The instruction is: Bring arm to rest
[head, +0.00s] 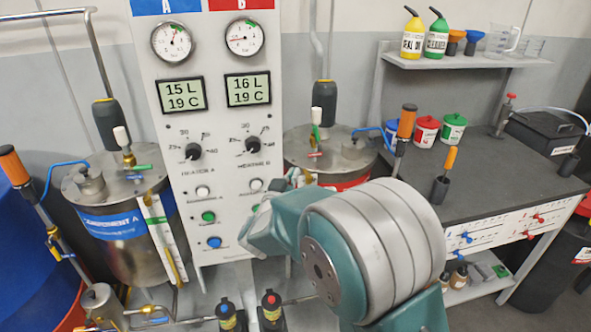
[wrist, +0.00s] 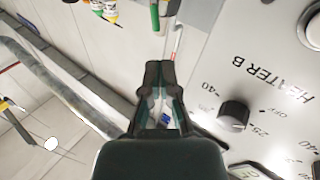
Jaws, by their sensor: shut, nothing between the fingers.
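My arm (head: 370,250) reaches up from the lower right in the head view, its teal and grey joint in front of the control panel (head: 222,140). In the head view my gripper is hidden behind the arm, or too covered to make out. In the wrist view my gripper (wrist: 160,72) shows with its dark fingertips together and nothing between them. It points past the panel face, with the heater B knob (wrist: 233,116) to its right. I cannot tell the exact gap to the panel.
Tank A (head: 125,245) stands left of the panel, and tank B (head: 330,150) stands behind my arm. A dark workbench (head: 500,175) with red and green pots is at right, under a shelf (head: 465,62) of bottles.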

